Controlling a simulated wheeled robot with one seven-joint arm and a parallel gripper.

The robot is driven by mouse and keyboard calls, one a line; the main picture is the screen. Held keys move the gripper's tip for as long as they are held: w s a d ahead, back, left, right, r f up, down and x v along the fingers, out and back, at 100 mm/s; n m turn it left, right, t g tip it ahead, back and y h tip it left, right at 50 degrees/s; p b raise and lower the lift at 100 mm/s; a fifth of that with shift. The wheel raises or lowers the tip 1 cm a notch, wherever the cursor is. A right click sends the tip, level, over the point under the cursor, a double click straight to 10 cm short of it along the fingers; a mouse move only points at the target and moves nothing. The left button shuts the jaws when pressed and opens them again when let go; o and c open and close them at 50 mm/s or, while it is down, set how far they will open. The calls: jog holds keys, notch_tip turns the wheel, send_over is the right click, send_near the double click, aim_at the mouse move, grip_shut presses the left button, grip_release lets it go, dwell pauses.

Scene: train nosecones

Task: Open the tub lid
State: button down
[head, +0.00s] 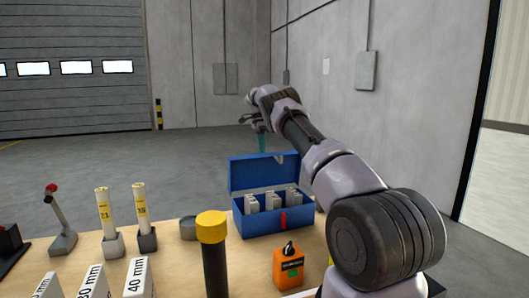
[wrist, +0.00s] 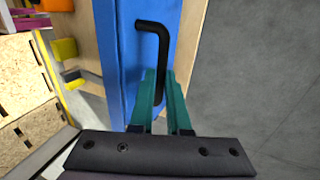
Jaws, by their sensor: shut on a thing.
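The blue tub (head: 258,222) stands on the table with several grey blocks inside and a red tab on its front. Its blue lid (head: 250,173) is raised, standing roughly upright at the back of the tub. My gripper (head: 262,146) is at the lid's top edge, its teal fingers pointing down. In the wrist view my gripper (wrist: 158,76) is shut on a black bent handle (wrist: 152,26), which lies against the blue lid (wrist: 120,60). The lower end of the handle is between the fingers. In the head view the handle is hidden.
On the wooden table (head: 170,262), an orange box (head: 288,269) and a yellow-capped black cylinder (head: 214,265) stand in front of the tub. A round grey tin (head: 188,229), two yellow-white tubes (head: 103,207) in holders and a red-knobbed lever (head: 60,218) stand left. Open floor lies behind.

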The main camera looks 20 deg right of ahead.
jog(key=shift+w+a, duration=0.1)
jog(key=shift+w, duration=0.25)
dwell(0.3)
jog(key=c, duration=0.9)
grip_release()
